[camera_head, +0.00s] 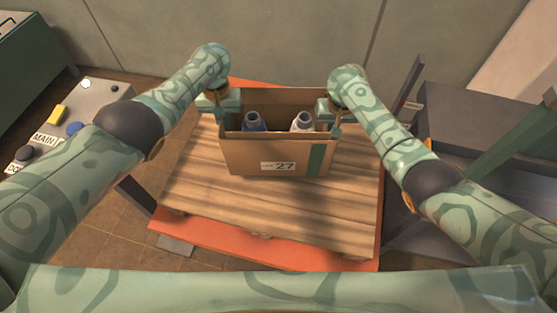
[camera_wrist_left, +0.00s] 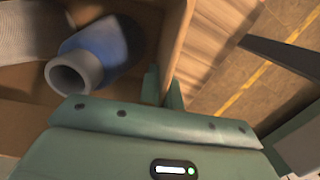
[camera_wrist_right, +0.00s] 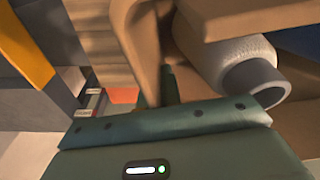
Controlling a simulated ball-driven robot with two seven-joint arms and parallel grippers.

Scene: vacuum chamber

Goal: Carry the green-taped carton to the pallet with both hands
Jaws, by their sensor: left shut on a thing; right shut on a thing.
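The open brown carton (camera_head: 245,157) has a green tape strip and a label reading 27 on its near face. It is over the wooden slats of the pallet (camera_head: 200,195); I cannot tell whether its bottom touches them. Inside are a blue bottle (camera_head: 254,122) and a whitish bottle (camera_head: 302,122). My left gripper (camera_head: 222,115) is shut on the carton's left wall, also seen in the left wrist view (camera_wrist_left: 163,90). My right gripper (camera_head: 335,120) is shut on the right wall; the right wrist view shows this wall between the fingers (camera_wrist_right: 160,90).
An orange base (camera_head: 280,250) shows around the slats. A grey panel (camera_head: 95,100) with knobs and a MAIN label stands at the left. A dark grey bench (camera_head: 465,110) stands at the right. A wall (camera_head: 290,40) is behind.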

